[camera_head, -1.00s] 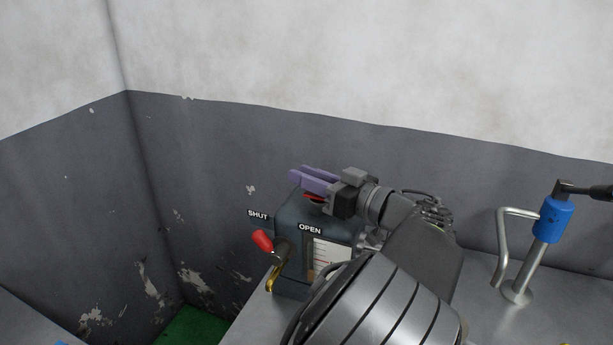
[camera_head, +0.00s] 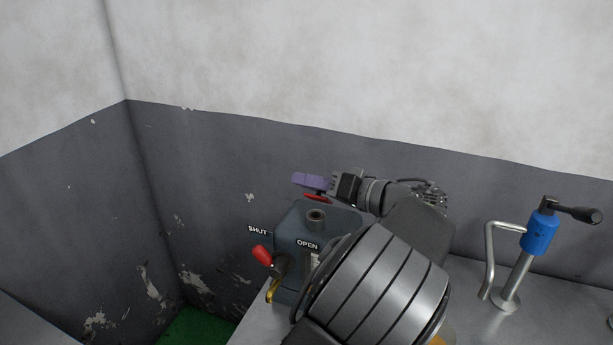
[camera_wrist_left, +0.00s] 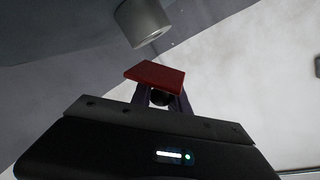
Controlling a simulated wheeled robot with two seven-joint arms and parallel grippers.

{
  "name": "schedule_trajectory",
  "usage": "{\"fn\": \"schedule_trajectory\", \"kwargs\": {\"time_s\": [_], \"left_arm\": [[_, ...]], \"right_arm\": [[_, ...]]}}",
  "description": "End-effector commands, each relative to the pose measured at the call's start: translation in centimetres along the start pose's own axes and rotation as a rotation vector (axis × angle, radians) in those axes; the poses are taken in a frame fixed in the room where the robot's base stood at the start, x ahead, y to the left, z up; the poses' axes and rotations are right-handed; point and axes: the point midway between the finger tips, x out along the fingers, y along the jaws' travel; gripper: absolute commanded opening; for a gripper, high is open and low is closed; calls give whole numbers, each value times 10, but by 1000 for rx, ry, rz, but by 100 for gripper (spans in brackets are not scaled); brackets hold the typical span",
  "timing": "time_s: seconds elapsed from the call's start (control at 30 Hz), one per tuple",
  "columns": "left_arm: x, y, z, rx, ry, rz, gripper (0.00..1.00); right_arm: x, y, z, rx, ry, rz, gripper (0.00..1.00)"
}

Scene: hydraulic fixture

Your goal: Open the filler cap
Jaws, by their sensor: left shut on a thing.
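The filler cap, a red piece (camera_head: 317,198), is off the filler neck (camera_head: 316,216) on top of the dark grey-blue tank (camera_head: 296,224). My left gripper (camera_head: 309,181), with purple fingers, is shut on the cap and holds it above the neck, apart from it. In the left wrist view the cap's flat red top (camera_wrist_left: 155,75) sits at the purple fingertips. The grey neck (camera_wrist_left: 143,22) shows beyond it with a gap between. My right gripper is not in view.
A lever with a red grip (camera_head: 262,255) stands at the tank's front left, by "SHUT" and "OPEN" labels. A blue-sleeved post (camera_head: 539,236) with a dark handle and a bent metal pipe stand at the right of the metal bench. My left arm hides the tank's right side.

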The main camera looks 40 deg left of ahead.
Motion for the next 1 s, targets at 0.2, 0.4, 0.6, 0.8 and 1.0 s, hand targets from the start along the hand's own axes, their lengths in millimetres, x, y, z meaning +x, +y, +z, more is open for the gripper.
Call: {"fn": "schedule_trajectory", "kwargs": {"time_s": [0.2,0.4,0.6,0.8,1.0], "left_arm": [[2,4,-12,197,-53,8,0],[4,12,-16,379,-103,14,0],[6,22,-19,559,-149,21,0],[8,30,-20,707,-188,28,0],[10,35,-20,806,-215,33,0]], "right_arm": [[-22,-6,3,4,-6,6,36],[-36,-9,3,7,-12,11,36],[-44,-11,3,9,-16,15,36],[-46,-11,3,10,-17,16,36],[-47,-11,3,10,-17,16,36]]}}
